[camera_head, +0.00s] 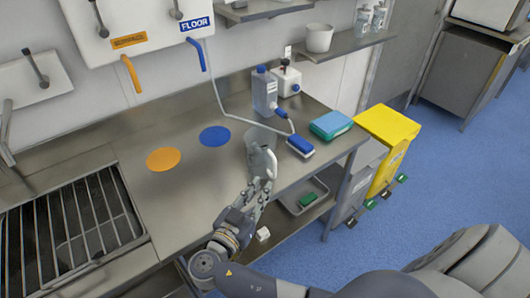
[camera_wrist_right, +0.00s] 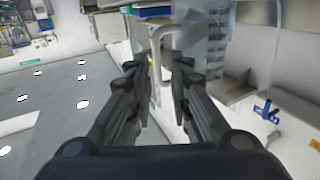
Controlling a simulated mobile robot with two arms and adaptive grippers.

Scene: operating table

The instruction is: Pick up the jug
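The jug (camera_head: 258,153) is a translucent grey pitcher standing upright on the steel counter, with its pale handle on the right side. My right gripper (camera_head: 262,187) is just in front of the jug, low by its handle. In the right wrist view, my gripper (camera_wrist_right: 162,68) has its two fingers apart with a gap between them. The jug (camera_wrist_right: 207,42) shows beyond the fingertips, mostly right of the gap, with its pale handle seen around the gap. I cannot tell whether the fingers touch the handle. My left gripper is not in view.
A blue-and-white sponge or brush (camera_head: 300,146), a grey bottle (camera_head: 265,92) and a green-blue pack (camera_head: 331,125) are near the jug. Orange (camera_head: 163,159) and blue (camera_head: 215,136) discs mark the counter left of it. A yellow bin (camera_head: 388,135) stands right.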

